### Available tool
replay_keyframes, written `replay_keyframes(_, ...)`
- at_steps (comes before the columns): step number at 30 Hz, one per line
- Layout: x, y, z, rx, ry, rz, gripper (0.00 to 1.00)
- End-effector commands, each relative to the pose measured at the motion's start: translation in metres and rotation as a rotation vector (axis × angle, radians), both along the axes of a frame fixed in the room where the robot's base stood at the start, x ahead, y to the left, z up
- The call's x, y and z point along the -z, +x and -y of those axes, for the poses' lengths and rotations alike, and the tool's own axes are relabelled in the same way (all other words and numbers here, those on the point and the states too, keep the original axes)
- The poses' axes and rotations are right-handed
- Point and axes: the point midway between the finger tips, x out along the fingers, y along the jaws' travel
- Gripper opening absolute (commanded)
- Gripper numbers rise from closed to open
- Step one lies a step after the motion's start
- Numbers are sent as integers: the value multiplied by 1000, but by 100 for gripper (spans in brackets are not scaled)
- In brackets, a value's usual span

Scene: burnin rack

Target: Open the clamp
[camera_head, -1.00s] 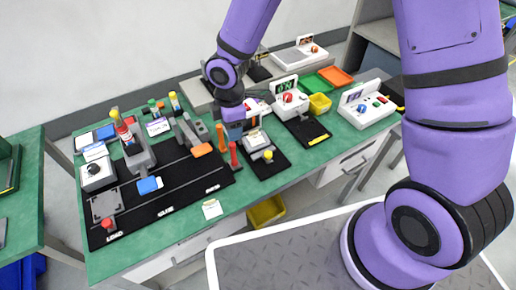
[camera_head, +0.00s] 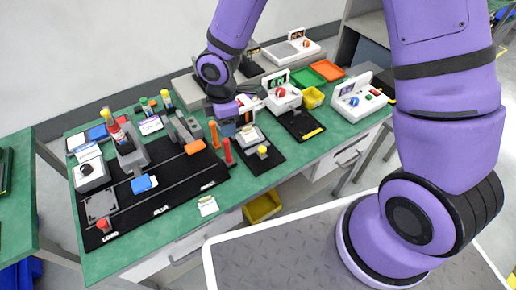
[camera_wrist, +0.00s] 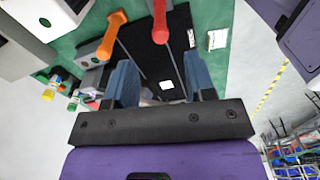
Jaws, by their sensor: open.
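The clamp is not clearly identifiable. Upright red (camera_head: 227,152) and orange (camera_head: 214,135) handles stand at the right end of a black board (camera_head: 160,190), near a grey block (camera_head: 184,127) with a lying orange piece (camera_head: 195,147). My gripper (camera_head: 228,127) is just behind the red handle in the head view. In the wrist view my gripper (camera_wrist: 161,85) is open and empty, blue fingers apart. The red handle (camera_wrist: 160,22) shows beyond the gap and the orange handle (camera_wrist: 112,35) to its left, both apart from the fingers. The handles' bases are partly hidden.
A black mat with a yellow-knobbed device (camera_head: 262,151) lies right of my gripper. A grey post with a red-topped bottle (camera_head: 128,150) and a blue piece (camera_head: 144,184) are on the left. The green table's front edge (camera_head: 180,232) has free room.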

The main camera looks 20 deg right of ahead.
Motion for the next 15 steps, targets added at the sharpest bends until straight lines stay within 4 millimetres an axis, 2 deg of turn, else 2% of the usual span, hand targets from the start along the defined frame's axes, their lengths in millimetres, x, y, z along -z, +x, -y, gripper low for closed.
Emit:
replay_keyframes(3, 0, 0, 0, 0, 0, 0, 50)
replay_keyframes(4, 0, 0, 0, 1, 0, 0, 55)
replay_keyframes(5, 0, 0, 0, 5, 0, -1, 55)
replay_keyframes(8, 2, 3, 6, 82, -6, -17, 55)
replay_keyframes(11, 7, 8, 22, 296, -24, -59, 55)
replay_keyframes(15, 16, 18, 54, 784, -72, -155, 55)
